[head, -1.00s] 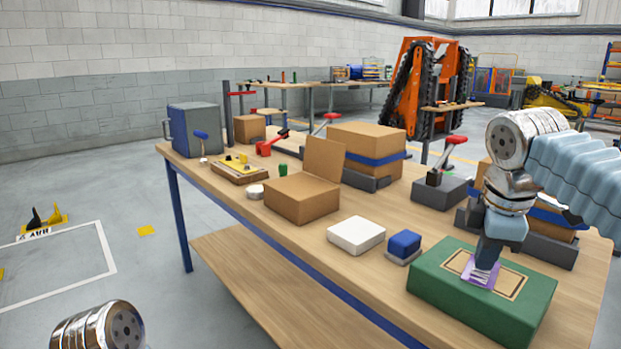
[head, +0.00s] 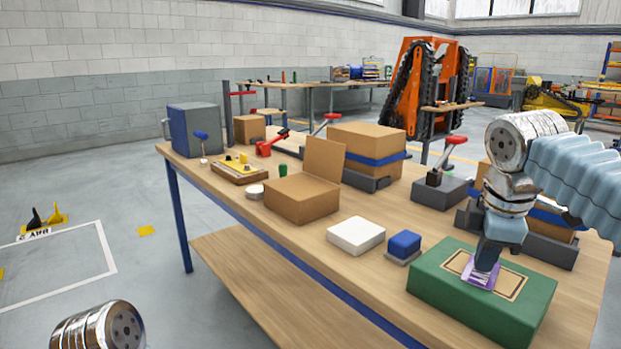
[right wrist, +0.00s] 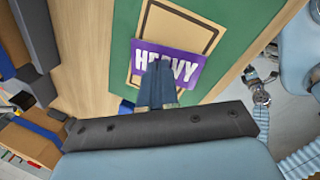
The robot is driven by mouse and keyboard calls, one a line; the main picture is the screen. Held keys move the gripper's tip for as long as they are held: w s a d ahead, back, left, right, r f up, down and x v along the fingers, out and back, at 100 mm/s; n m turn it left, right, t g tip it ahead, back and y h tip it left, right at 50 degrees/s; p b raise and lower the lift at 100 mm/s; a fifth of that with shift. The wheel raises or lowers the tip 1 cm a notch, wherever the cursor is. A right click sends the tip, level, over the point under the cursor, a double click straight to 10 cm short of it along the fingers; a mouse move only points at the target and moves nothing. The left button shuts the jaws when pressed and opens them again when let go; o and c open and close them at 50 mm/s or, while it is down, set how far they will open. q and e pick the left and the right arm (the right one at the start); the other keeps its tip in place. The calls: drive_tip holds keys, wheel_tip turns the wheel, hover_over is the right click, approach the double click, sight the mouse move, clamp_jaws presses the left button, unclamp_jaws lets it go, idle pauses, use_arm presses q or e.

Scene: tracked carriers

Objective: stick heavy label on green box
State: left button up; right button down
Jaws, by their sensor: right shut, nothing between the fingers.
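The green box (head: 458,306) lies flat at the front right of the table. Its top has a tan patch (head: 511,284) with a dark outline, also visible in the right wrist view (right wrist: 190,18). The purple heavy label (right wrist: 182,62), with white letters, lies across the tan patch, slightly tilted to its outline. My right gripper (right wrist: 158,80) is shut, with its fingertips right at the label's middle, covering some letters. In the head view it points down onto the label (head: 481,281). My left gripper is out of view.
A blue block on a grey base (head: 404,245) and a white slab (head: 356,235) stand left of the green box. An open cardboard box (head: 300,203) is farther left. Grey fixtures with cartons (head: 365,145) stand behind. The table's front edge is clear.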

drive_tip(key=p+v, duration=0.2)
drive_tip(key=w+p+v, duration=0.1)
drive_tip(key=p+v, duration=0.1)
drive_tip(key=shift+d+r, duration=0.1)
drive_tip(key=shift+r, duration=0.7)
drive_tip(key=shift+s+r, duration=0.1)
drive_tip(key=shift+r, duration=0.55)
